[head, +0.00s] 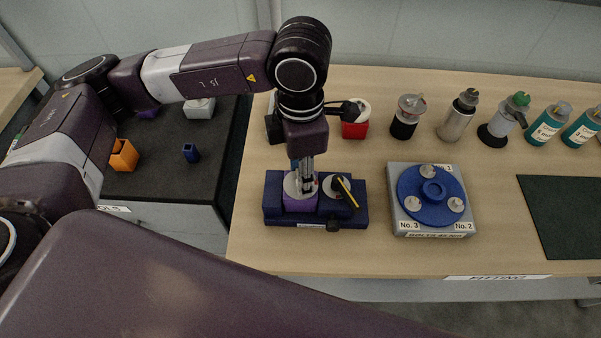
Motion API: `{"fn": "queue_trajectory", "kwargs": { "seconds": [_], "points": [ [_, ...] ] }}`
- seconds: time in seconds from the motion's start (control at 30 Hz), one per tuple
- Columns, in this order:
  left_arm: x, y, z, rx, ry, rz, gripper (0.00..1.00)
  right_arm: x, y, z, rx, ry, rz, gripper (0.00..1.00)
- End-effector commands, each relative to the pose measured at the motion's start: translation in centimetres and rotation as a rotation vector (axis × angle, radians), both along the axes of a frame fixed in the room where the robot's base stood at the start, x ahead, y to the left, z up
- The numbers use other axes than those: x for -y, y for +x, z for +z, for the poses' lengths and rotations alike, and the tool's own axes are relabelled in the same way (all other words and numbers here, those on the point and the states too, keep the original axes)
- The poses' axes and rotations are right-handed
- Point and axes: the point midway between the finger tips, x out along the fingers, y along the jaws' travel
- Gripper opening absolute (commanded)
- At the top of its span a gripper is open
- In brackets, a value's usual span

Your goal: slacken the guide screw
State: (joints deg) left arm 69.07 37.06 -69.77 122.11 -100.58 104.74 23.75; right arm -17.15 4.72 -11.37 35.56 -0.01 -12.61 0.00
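My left gripper (306,180) points straight down over a dark blue fixture (274,213) on the wooden table. Its fingertips are at a silver round part on a purple block (299,204) in the fixture's left half. I cannot tell whether the fingers are closed on anything. To its right, a second silver round part (332,187) carries a black and yellow bar. No label marks which part is the guide screw. My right gripper is not in view.
A grey plate with a blue disc (431,215) and silver knobs labelled No. 1 to No. 3 stands to the right. Several bottles and canisters (458,115) line the back. A dark green mat (568,216) lies far right. A black-topped bench (165,175) holds small blocks at left.

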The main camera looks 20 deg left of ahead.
Motion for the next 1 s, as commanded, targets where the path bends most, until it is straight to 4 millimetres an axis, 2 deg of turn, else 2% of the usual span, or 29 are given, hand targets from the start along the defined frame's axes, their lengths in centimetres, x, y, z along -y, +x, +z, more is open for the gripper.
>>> {"fn": "queue_trajectory", "kwargs": {
  "seconds": [0.3,0.33,0.5,0.83,1.0],
  "points": [
    [0.0,0.0,0.1,0.001,-0.002,0.001,0.13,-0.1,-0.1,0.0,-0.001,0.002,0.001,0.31],
    [0.0,0.0,0.1,0.001,-0.002,0.001,0.38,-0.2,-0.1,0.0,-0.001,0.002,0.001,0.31],
    [0.0,0.0,0.1,0.001,-0.001,0.000,0.55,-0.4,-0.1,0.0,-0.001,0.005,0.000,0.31],
    [0.0,0.0,0.4,0.001,-0.001,0.000,0.55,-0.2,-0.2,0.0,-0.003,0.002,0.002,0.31],
    [0.0,0.1,2.8,0.005,-0.002,-0.001,0.55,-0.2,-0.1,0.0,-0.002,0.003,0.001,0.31]
  ]
}}
